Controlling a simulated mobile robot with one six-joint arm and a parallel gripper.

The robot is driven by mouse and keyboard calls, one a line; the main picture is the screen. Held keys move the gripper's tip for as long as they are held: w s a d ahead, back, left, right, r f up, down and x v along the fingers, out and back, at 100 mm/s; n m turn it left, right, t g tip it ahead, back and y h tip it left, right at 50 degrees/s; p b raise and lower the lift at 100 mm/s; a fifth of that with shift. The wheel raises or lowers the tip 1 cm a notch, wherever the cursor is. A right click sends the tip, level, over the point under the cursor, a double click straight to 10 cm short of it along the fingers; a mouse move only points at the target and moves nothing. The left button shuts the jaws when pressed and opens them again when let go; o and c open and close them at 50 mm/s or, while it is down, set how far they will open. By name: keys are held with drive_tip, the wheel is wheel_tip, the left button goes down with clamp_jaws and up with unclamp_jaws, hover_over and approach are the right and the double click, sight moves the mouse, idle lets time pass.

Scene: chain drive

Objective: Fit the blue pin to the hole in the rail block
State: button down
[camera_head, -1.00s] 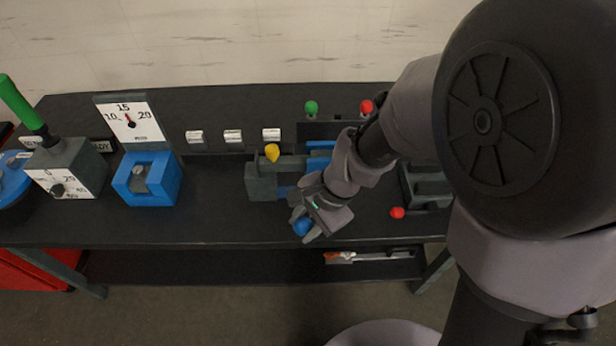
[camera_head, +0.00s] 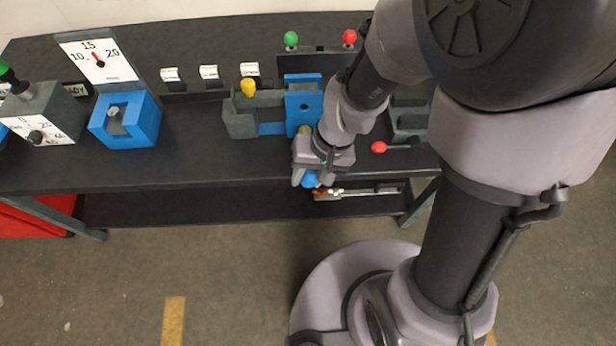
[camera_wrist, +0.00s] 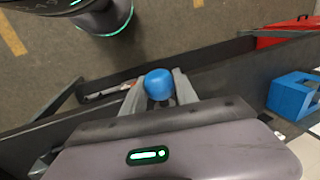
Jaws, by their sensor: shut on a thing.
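The blue pin shows as a round blue head (camera_head: 309,180) held at the end of my gripper (camera_head: 306,178). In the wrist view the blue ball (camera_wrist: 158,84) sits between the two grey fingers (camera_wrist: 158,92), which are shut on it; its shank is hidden. The gripper is near the bench's front edge, in front of an upright blue block (camera_head: 303,103) with a small dark hole in its face. That block stands at the right end of a grey fixture (camera_head: 238,125) with a blue strip; I cannot tell which part is the rail block. The pin is apart from the hole.
A yellow-headed knob (camera_head: 248,88) stands on the grey fixture. Green (camera_head: 291,39) and red (camera_head: 349,37) knobs are behind. A red-headed lever (camera_head: 379,147) lies to the right. A blue holder (camera_head: 126,118) and dial (camera_head: 98,58) are left. The bench front between is clear.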

drive_tip(key=w, duration=0.4)
drive_tip(key=shift+w+p, duration=0.4)
drive_tip(key=shift+w, duration=0.2)
drive_tip(key=shift+b, duration=0.55)
idle(0.8)
drive_tip(key=shift+w+d+p, duration=0.1)
drive_tip(key=shift+w+p, duration=0.2)
drive_tip(key=shift+w, duration=1.35)
drive_tip(key=shift+w+d+p, duration=0.15)
drive_tip(key=shift+w+p, duration=0.65)
drive_tip(key=shift+w, duration=2.55)
drive_tip(key=c, duration=0.9)
unclamp_jaws()
